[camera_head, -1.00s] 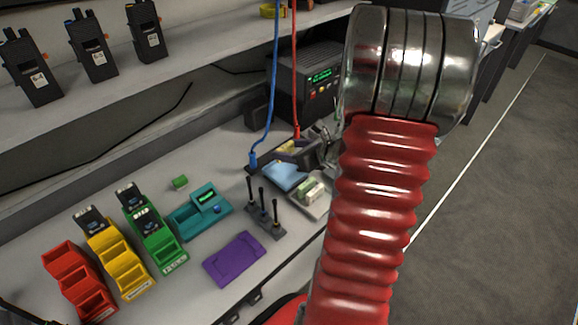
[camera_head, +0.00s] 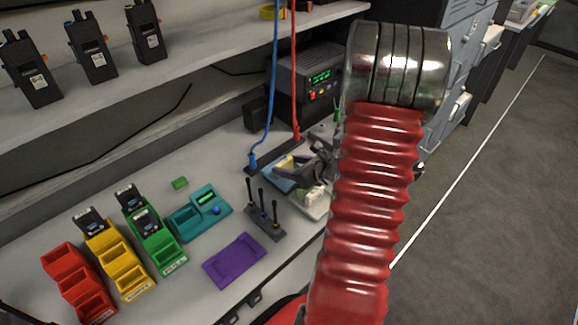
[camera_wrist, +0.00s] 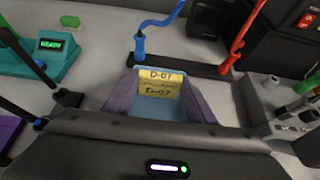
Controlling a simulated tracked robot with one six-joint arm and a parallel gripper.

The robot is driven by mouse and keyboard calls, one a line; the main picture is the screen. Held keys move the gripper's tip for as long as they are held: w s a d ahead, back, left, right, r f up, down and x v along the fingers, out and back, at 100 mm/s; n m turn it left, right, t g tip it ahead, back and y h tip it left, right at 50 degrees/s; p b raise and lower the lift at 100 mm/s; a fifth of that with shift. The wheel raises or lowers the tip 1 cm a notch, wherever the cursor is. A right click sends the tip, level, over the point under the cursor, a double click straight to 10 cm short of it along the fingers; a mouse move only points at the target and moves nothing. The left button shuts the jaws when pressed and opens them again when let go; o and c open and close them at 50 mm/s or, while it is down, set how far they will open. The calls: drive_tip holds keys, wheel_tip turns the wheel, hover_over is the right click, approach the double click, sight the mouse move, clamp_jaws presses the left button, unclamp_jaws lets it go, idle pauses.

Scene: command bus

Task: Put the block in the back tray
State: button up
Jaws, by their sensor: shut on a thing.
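My gripper (camera_head: 300,173) is shut on a yellow block (camera_head: 283,162) marked D-07, which also shows between the two fingers in the wrist view (camera_wrist: 160,85). The block is upright over the blue tray (camera_head: 272,180), the farther of two trays beside the black stand. Blue tray surface (camera_wrist: 155,128) shows in front of the block in the wrist view. I cannot tell whether the block touches the tray. A pale tray (camera_head: 318,210) lies nearer the bench front, partly hidden by my gripper and arm, with small whitish and green things in it.
A black stand with several upright rods (camera_head: 265,218) is left of the trays. A blue plug and cable (camera_head: 254,160) and a red one (camera_head: 296,134) rise behind them. A teal device (camera_head: 200,213), a purple tray (camera_head: 235,260) and a small green piece (camera_head: 180,183) lie further left.

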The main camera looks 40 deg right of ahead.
drive_tip(key=shift+f, duration=0.2)
drive_tip(key=o, duration=1.1)
drive_tip(key=shift+f, duration=0.1)
drive_tip(key=shift+c, duration=0.2)
drive_tip(key=shift+s+r, duration=0.2)
drive_tip(key=shift+r, duration=0.05)
drive_tip(key=v, duration=1.1)
drive_tip(key=shift+s+r, duration=0.1)
drive_tip(key=shift+s, duration=0.15)
